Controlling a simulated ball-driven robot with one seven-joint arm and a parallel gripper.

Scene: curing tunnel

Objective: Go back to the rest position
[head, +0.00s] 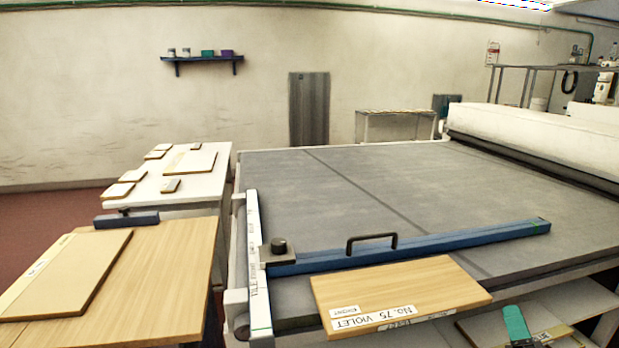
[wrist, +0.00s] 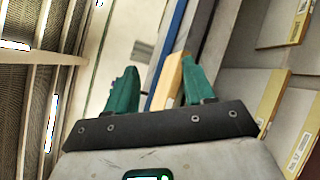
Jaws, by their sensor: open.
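My gripper (wrist: 158,72) is open in the wrist view, with its two green fingers spread apart and nothing held between them. A wooden edge (wrist: 168,82) shows beyond the fingers, close to the right one in the picture. In the head view a green finger of my gripper (head: 517,326) shows at the lower right, right of the wooden board labelled "No. 75 VIOLET" (head: 395,290) and apart from it. That board lies at the front of the grey table, in front of the blue bar (head: 450,237) with a black handle. The rest of my gripper is cut off by the frame.
The grey table (head: 340,180) fills the middle, with a white roller cover (head: 545,135) behind right. A wooden table (head: 170,275) with a labelled panel (head: 70,272) stands left; a white table (head: 205,200) with several tiles is behind it. A lower shelf (head: 560,300) holds boards.

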